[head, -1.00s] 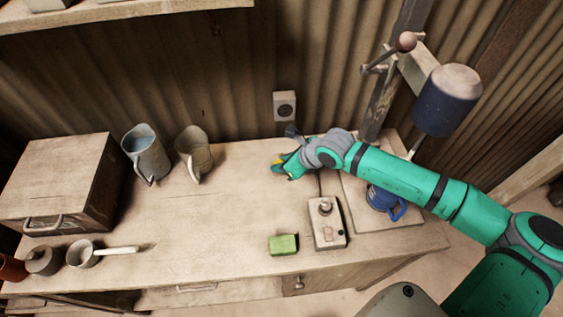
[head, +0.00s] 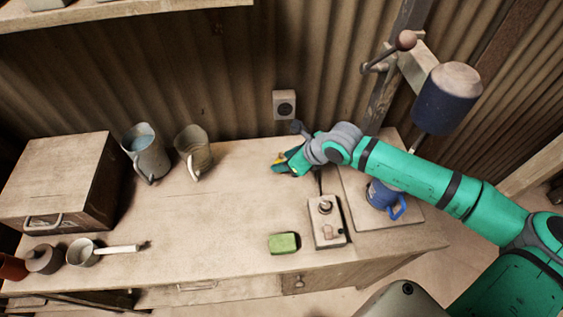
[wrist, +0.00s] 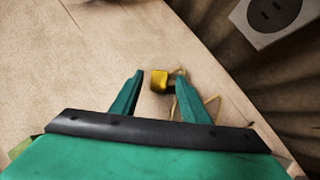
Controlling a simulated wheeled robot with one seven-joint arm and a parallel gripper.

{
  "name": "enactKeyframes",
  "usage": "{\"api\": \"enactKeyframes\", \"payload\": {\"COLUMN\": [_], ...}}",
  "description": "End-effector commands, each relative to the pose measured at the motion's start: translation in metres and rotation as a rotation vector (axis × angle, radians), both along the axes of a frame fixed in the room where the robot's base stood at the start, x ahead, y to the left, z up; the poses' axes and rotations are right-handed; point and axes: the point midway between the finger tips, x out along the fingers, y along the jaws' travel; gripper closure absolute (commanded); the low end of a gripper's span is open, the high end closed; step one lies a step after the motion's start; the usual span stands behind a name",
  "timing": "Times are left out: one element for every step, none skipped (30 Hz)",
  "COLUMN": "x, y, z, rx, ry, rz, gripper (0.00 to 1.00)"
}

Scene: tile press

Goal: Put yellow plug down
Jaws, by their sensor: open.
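The yellow plug (wrist: 160,80) lies on the bench top, just beyond and between my fingertips in the wrist view. In the head view only a bit of yellow (head: 281,157) shows at the tip of my gripper (head: 279,165). My gripper, also in the wrist view (wrist: 157,84), is open, with a finger on either side and a gap around the plug. Whether a finger touches the plug I cannot tell.
A wall socket (head: 285,105) is above the bench. A switch box (head: 327,222) and green sponge (head: 283,243) lie nearer the front. Two jugs (head: 146,156) stand left, and a blue mug (head: 384,196) stands right under the press (head: 446,100). The bench middle is clear.

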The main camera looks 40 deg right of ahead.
Motion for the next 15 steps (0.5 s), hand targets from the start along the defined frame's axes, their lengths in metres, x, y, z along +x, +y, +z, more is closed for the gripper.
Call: {"api": "enactKeyframes", "payload": {"x": [-0.007, -0.011, -0.016, -0.02, -0.024, -0.028, -0.032, -0.035, -0.039, -0.042, -0.045, -0.048, -0.05, -0.052, -0.054], "y": [-0.003, -0.004, -0.005, -0.005, -0.006, -0.007, -0.008, -0.009, -0.01, -0.01, -0.011, -0.011, -0.012, -0.012, -0.013], "z": [0.009, 0.014, 0.022, 0.026, 0.031, 0.038, 0.042, 0.047, 0.052, 0.056, 0.06, 0.064, 0.066, 0.069, 0.072], "rx": [-0.003, -0.001, -0.003, -0.002, -0.001, 0.0, 0.0, -0.001, 0.0, 0.0, 0.0, -0.001, -0.001, -0.001, -0.001], "ry": [-0.001, -0.001, -0.002, -0.002, -0.002, -0.003, -0.002, -0.002, -0.002, -0.001, -0.002, -0.002, -0.001, -0.001, -0.001], "rz": [-0.002, -0.003, -0.002, -0.002, -0.003, -0.002, -0.002, -0.003, -0.002, -0.001, -0.002, -0.001, -0.001, -0.001, -0.001], "gripper": [0.59, 0.59, 0.59, 0.59, 0.59, 0.59, 0.59, 0.59, 0.59, 0.59, 0.59, 0.59, 0.59, 0.59, 0.59]}}
